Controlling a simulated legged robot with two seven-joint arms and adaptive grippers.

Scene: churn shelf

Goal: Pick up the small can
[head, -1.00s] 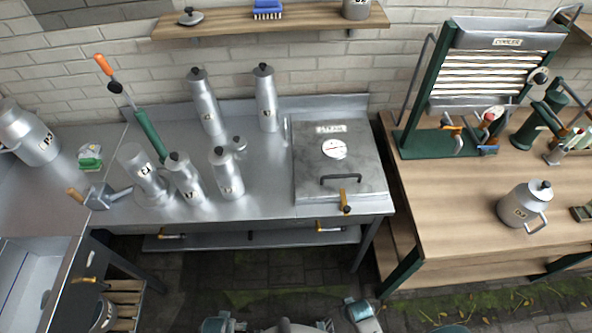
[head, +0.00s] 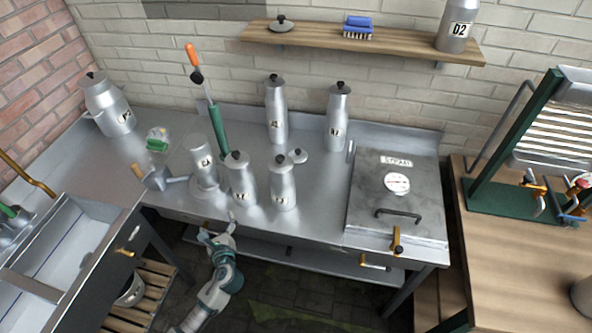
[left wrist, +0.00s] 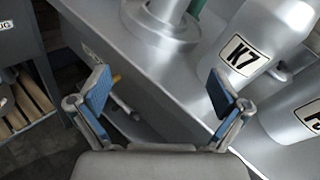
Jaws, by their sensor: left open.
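I cannot tell which metal can is the small can. Grey lidded cans stand on the steel bench (head: 320,215): a front one (head: 240,182), another beside it (head: 284,188), and two at the back (head: 276,112) (head: 337,112). An open-topped can (head: 203,166) stands to the front left. My left gripper (head: 217,232) is in front of the bench edge, below the front cans. In the left wrist view it (left wrist: 160,92) is open and empty, its blue-padded fingers apart. A can labelled K7 (left wrist: 270,25) is beyond the right finger, with no contact clear. My right gripper is out of view.
A steel box with a gauge (head: 396,205) sits at the bench's right. A green-handled tool (head: 217,130) leans behind the cans. A sink (head: 60,255) is at the left. A wall shelf (head: 400,45) holds a D2 can (head: 457,25).

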